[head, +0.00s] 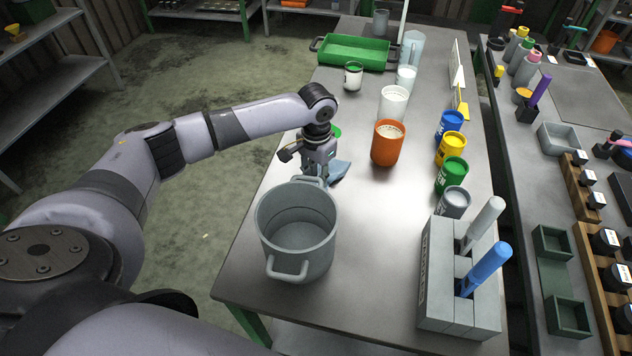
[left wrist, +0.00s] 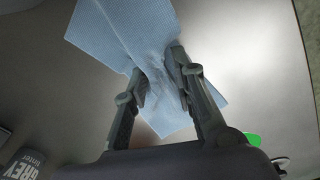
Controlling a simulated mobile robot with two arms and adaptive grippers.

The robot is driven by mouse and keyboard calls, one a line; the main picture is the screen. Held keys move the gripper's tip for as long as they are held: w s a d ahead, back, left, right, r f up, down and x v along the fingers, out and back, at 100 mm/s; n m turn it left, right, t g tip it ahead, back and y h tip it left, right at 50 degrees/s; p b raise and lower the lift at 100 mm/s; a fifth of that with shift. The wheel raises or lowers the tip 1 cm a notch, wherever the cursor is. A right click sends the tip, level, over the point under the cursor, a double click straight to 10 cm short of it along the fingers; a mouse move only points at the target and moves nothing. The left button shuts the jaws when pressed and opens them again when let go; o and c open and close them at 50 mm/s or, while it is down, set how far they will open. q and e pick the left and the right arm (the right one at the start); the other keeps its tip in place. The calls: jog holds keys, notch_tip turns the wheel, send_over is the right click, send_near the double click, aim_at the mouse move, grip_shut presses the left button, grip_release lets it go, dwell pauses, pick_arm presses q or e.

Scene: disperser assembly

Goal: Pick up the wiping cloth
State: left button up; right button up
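The wiping cloth (head: 341,171) is light blue and shows at the right of my left gripper, near the table's left edge, partly hidden behind the gripper in the head view. In the left wrist view the cloth (left wrist: 125,30) is creased and gathered between the two fingertips, with loose parts spreading beyond and below them. My left gripper (head: 320,178) points down just behind the grey pot; its fingers also show in the left wrist view (left wrist: 158,75), closed in on the cloth from both sides. My right gripper is not in view.
A large grey pot (head: 297,232) stands right in front of the left gripper. An orange cup (head: 387,145) and several coloured cans, including a yellow one (head: 450,149), stand to the right. A grey block holder (head: 436,270) is at the front right. A green tray (head: 353,50) is at the back.

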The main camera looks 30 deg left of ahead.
pick_arm(q)
jog(key=shift+s+a+f, duration=0.2)
jog(key=shift+s+f, duration=0.05)
jog(key=shift+f, duration=0.15)
grip_shut()
notch_tip(320, 180, up, 12)
jog(key=p, duration=1.3)
jog(key=shift+w+r, duration=0.15)
jog(key=shift+w, duration=0.1)
